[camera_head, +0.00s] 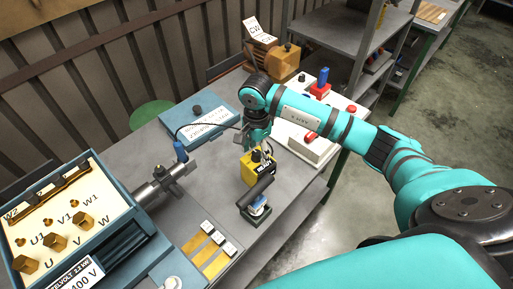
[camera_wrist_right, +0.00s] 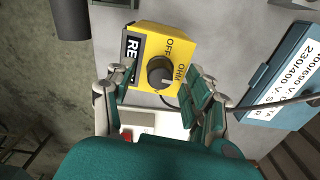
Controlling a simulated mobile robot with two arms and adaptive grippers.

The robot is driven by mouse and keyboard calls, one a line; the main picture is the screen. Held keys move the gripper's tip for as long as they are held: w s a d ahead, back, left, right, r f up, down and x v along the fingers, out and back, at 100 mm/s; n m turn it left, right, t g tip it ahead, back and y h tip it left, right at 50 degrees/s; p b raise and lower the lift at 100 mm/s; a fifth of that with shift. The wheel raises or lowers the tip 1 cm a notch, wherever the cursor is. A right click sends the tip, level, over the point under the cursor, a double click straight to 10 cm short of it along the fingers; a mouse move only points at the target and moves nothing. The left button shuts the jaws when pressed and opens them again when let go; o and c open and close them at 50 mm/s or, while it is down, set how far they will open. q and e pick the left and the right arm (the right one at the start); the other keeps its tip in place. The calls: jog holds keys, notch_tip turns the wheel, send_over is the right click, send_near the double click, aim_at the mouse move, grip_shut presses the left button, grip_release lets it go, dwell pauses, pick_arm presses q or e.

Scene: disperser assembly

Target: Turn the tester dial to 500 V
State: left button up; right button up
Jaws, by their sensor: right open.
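The yellow tester (camera_head: 250,174) stands on the grey bench, below my right gripper (camera_head: 258,146) in the head view. In the right wrist view the tester's yellow face (camera_wrist_right: 185,35) shows the words OFF and OHM and a black label on one side. A round dark dial (camera_wrist_right: 160,72) sits on this face. My right gripper (camera_wrist_right: 157,80) is open, with one finger on either side of the dial. I cannot tell whether the fingers touch it. The 500 V mark and the dial's pointer are not readable. My left gripper is not in view.
A dark cylindrical device (camera_head: 258,196) stands close in front of the tester. A blue box with a white label (camera_head: 200,125) lies behind left. A terminal box (camera_head: 60,215) fills the left, and a white device with red knobs (camera_head: 310,145) is at right.

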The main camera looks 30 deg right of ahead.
jog(key=shift+f, duration=0.35)
grip_shut()
